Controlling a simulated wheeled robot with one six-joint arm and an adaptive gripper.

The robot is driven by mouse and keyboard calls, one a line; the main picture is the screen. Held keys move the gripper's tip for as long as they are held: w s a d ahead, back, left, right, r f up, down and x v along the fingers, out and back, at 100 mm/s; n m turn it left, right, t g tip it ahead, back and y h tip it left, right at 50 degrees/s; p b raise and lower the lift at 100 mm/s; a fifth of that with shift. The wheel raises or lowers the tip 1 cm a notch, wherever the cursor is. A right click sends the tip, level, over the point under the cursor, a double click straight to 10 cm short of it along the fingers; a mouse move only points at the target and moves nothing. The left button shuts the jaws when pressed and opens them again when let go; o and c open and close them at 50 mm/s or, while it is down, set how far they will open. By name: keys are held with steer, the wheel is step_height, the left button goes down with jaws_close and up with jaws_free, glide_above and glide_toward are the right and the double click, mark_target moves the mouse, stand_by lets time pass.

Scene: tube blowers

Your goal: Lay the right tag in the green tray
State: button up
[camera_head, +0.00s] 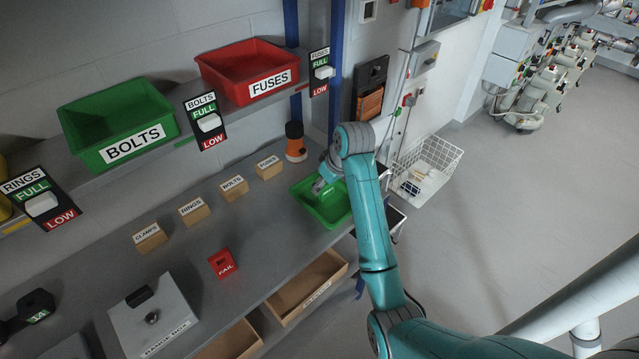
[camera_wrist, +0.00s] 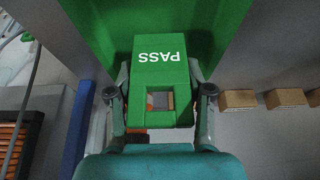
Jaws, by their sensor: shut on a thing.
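A green tag (camera_wrist: 160,58) marked PASS is between the fingers of my gripper (camera_wrist: 160,88) in the wrist view. My gripper is shut on it. The green tray (camera_head: 341,216) stands at the far right end of the grey bench; its green surface (camera_wrist: 215,18) also fills the top of the wrist view behind the tag. In the head view my gripper (camera_head: 321,185) is over the tray, and the tag cannot be made out there. Whether the tag touches the tray cannot be told. A red tag (camera_head: 223,264) marked FAIL stands on the bench, apart from my gripper.
Small blocks labelled clamps (camera_head: 150,238), rings (camera_head: 194,211), bolts (camera_head: 233,189) and fuses (camera_head: 269,168) line the bench's back. An orange and black object (camera_head: 295,142) stands behind the tray. Bolts (camera_head: 118,121) and fuses (camera_head: 252,71) bins sit on the shelf above.

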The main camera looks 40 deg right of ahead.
steer(key=shift+f, duration=0.65)
steer(key=o, duration=0.9)
steer(key=shift+f, duration=0.15)
steer(key=shift+o, duration=0.2)
